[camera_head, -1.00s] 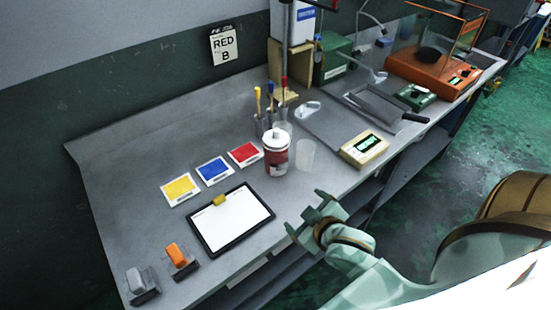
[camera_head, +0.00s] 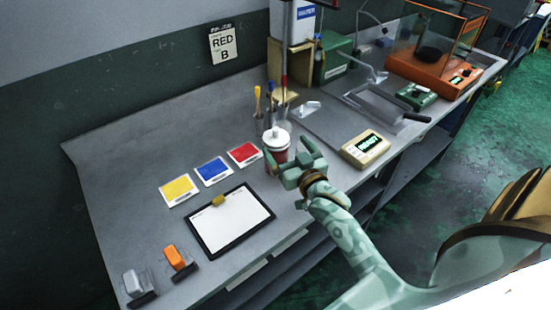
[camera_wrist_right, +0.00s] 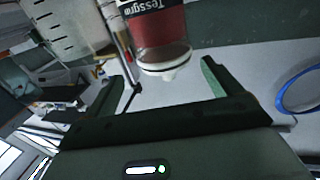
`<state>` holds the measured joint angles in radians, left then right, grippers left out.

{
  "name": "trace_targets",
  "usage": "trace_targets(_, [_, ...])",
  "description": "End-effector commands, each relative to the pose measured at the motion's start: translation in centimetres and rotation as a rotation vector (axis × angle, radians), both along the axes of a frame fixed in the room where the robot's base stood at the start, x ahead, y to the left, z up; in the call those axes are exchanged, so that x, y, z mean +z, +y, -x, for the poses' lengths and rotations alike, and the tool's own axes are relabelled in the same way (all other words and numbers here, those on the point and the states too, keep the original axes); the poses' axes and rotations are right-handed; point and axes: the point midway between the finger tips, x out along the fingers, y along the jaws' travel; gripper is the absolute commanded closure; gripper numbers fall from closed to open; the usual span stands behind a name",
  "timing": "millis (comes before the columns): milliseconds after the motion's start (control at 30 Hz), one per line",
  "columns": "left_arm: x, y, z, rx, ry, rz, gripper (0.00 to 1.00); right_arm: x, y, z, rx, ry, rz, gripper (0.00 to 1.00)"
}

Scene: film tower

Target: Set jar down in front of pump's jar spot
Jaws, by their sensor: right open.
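My right gripper (camera_head: 287,154) is open at the jar's near side. In the right wrist view the jar (camera_wrist_right: 157,28) is ahead of and between the open fingers of my right gripper (camera_wrist_right: 163,82), with a gap before it. A tall white unit with a blue label (camera_head: 302,22) at the back may be the pump; I cannot make out its jar spot. My left gripper is not in view.
A clipboard (camera_head: 240,226) and yellow, blue and red cards (camera_head: 213,170) lie left of the jar. A cup of brushes (camera_head: 261,122) stands behind it. A beige scale (camera_head: 367,148) is to its right. The bench's front edge is close to my gripper.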

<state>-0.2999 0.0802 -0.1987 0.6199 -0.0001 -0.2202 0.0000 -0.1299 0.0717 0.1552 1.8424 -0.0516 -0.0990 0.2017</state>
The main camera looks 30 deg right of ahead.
Motion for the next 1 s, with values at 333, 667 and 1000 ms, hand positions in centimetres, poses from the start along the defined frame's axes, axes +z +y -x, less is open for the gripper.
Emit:
trace_targets(333, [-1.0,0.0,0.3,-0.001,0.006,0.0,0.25,0.0,0.0,-4.0,0.001,-0.001,0.0,0.1])
trace_targets(667, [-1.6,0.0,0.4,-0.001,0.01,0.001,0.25,0.1,-0.3,-7.1,0.001,0.001,0.001,0.1])
trace_targets(1000, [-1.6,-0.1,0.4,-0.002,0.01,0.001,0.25,0.1,-0.3,-7.0,0.001,0.002,0.001,0.68])
